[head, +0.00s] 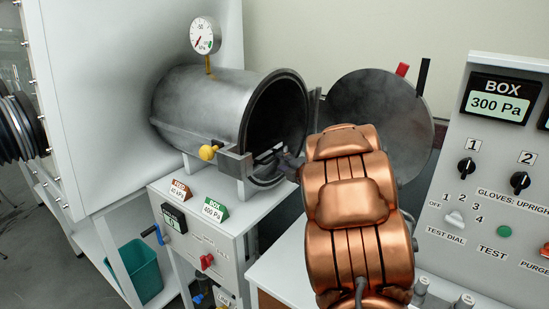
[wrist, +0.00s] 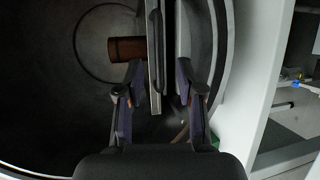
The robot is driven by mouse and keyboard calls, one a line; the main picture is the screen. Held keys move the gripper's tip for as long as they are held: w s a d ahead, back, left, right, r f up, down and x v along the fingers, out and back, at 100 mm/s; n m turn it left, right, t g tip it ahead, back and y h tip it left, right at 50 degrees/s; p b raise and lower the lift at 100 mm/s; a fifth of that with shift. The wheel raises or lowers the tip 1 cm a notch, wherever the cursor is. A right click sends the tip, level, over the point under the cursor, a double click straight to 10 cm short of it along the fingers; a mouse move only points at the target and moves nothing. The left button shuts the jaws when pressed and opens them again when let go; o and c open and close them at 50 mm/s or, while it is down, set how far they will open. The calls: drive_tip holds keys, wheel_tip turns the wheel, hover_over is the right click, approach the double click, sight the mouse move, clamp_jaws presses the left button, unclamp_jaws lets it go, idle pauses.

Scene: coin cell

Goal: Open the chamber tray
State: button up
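The chamber is a grey horizontal cylinder (head: 205,105) with its mouth open to the right. Its round door (head: 365,95) stands swung open behind my copper-coloured arm. My gripper (head: 287,163) is at the lower part of the mouth, mostly hidden behind my arm in the head view. In the wrist view my gripper (wrist: 160,75) has its two fingers spread. A narrow grey plate, apparently the tray's edge (wrist: 155,45), runs between the fingers, and gaps show on both sides. The rest of the tray is hard to make out in the dark chamber.
A brown cylinder (wrist: 127,49) shows inside the chamber in the wrist view. A control panel (head: 490,170) stands at the right, close to my arm.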

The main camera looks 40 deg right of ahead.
sight(275, 158)
drive_tip(key=shift+p+x, duration=0.85)
drive_tip(key=shift+x, duration=2.15)
clamp_jaws()
